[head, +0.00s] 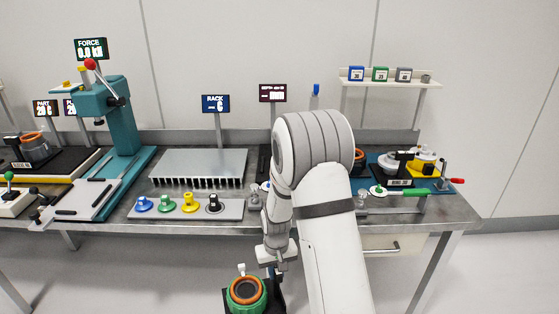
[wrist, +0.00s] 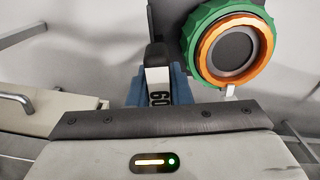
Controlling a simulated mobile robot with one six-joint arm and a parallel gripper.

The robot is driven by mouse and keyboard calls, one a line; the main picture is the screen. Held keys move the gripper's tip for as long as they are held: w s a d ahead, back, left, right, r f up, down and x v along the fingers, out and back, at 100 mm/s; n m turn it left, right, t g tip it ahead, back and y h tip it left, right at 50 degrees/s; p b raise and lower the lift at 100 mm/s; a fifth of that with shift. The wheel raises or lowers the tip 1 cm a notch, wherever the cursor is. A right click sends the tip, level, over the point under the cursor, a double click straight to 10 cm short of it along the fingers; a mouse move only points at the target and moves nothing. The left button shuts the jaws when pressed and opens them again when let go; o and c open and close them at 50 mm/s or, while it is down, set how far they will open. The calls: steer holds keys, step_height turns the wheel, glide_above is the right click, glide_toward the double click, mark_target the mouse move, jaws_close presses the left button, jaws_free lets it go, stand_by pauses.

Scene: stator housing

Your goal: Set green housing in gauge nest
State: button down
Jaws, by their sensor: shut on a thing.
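The green housing (head: 246,291), with an orange ring around a dark round centre, is low at the bottom of the head view, in front of the bench. It also shows at the upper right of the wrist view (wrist: 234,48), against a dark square part. My gripper (head: 272,268) is beside it at its upper right. In the wrist view my gripper (wrist: 158,88) has blue fingers shut around a black and white piece marked 60, next to the housing. The exact contact with the housing is hidden. I cannot pick out the gauge nest for certain; my arm covers part of the bench.
The bench carries a teal press (head: 118,112), a finned grey rack (head: 200,168) and a strip of coloured knobs (head: 190,207). At the right, a blue board (head: 375,160) holds yellow and white parts and a green-handled clamp (head: 408,191). A drawer handle (head: 378,249) projects below the bench.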

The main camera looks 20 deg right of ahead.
step_height(320, 180, up, 12)
steer(key=p, duration=1)
steer(key=shift+f, duration=0.2)
steer(key=shift+w+d+r, duration=0.1)
steer(key=shift+r, duration=0.05)
steer(key=s+d+r+m, duration=0.1)
steer(key=d+r+m, duration=0.6)
steer(key=r+m, duration=0.3)
steer(key=s+d+r+m, duration=0.1)
steer(key=d+r+m, duration=0.6)
steer(key=r+m, duration=0.4)
steer(key=shift+s+r, duration=0.2)
steer(key=shift+r, duration=2.65)
